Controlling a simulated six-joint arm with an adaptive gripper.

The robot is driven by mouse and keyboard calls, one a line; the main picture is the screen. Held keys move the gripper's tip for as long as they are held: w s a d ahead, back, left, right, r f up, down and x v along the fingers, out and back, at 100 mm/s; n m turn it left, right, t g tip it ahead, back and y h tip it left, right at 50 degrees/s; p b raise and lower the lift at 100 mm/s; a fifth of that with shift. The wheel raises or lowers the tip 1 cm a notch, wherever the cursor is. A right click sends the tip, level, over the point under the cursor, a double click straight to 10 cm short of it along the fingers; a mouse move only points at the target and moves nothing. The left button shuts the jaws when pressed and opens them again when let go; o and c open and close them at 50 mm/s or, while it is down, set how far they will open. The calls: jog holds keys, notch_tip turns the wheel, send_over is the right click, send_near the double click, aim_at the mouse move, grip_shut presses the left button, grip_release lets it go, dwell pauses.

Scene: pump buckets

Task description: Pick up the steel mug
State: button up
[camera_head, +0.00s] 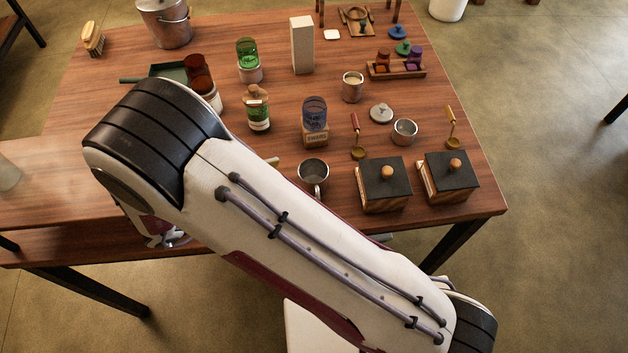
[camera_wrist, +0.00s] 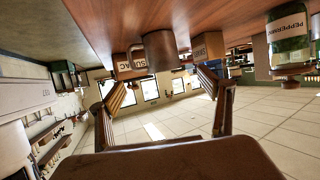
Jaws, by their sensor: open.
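The steel mug (camera_head: 312,175) stands upright near the front edge of the wooden table, just beyond my forearm, with its handle toward the front. In the wrist view, which is turned upside down, the steel mug (camera_wrist: 160,50) hangs from the tabletop at upper middle, its handle on the left. My gripper (camera_wrist: 164,84) is open, its two fingers spread left and right. The mug appears ahead of the gap between them, and nothing is held. In the head view my arm hides most of the gripper.
Two dark-lidded wooden boxes (camera_head: 383,184) (camera_head: 448,176) stand right of the mug. A blue jar on a wooden block (camera_head: 315,137) stands behind it. A green labelled bottle (camera_head: 257,110) is farther left, and a small metal cup (camera_head: 404,132) is behind right. A peppermint bottle (camera_wrist: 289,38) shows in the wrist view.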

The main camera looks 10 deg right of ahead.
aim_at(326, 173)
jog(key=shift+x, duration=1.25)
jog(key=shift+d, duration=0.1)
jog(key=shift+x, duration=2.5)
jog(key=shift+s+d+r, duration=0.1)
jog(key=shift+d+r, duration=0.05)
jog(key=c, duration=1.6)
